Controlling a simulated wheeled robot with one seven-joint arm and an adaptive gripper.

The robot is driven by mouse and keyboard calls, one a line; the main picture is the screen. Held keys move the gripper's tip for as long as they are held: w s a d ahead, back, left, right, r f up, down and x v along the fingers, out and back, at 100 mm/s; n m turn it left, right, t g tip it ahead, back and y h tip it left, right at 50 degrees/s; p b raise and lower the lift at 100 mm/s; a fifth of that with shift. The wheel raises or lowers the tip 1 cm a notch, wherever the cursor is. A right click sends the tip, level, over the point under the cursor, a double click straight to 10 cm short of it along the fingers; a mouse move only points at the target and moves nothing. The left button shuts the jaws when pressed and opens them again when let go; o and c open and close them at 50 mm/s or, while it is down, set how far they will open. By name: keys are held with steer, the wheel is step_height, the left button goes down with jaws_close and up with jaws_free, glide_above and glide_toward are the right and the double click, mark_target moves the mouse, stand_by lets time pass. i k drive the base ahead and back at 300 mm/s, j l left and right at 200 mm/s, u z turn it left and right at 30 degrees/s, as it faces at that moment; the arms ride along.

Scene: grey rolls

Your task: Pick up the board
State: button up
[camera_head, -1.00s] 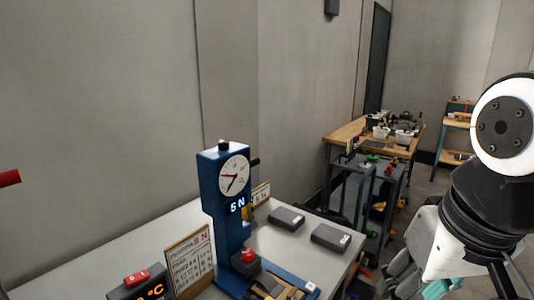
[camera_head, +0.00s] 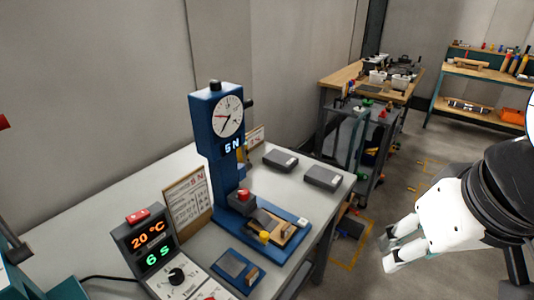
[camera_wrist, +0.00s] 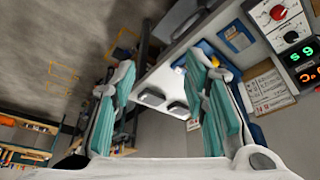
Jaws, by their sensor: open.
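Which piece is the board is not certain. A small wooden board-like piece (camera_head: 285,231) with a dark plate lies on the base of the blue press (camera_head: 226,150). A flat blue pad (camera_head: 236,269) with a dark square lies in front of the press; it also shows in the wrist view (camera_wrist: 238,36). My gripper (camera_head: 397,246) is open and empty, right of the bench and apart from it. In the wrist view its teal-padded fingers (camera_wrist: 161,66) are spread, with the bench beyond them.
Two dark grey boxes (camera_head: 322,178) lie at the bench's back right. A printed card (camera_head: 188,208) stands left of the press, by a control box (camera_head: 155,245) reading 20 °C and 6 s. A dark cart (camera_head: 362,135) and a wooden table (camera_head: 350,76) stand behind.

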mark_target(272, 223)
steer(key=l+u, duration=0.15)
steer(key=u, duration=0.2)
steer(key=i+l+u, duration=0.1)
steer(key=u, duration=0.25)
steer(key=l+u, duration=0.2)
steer(key=u, duration=0.15)
steer(key=i+l, duration=0.05)
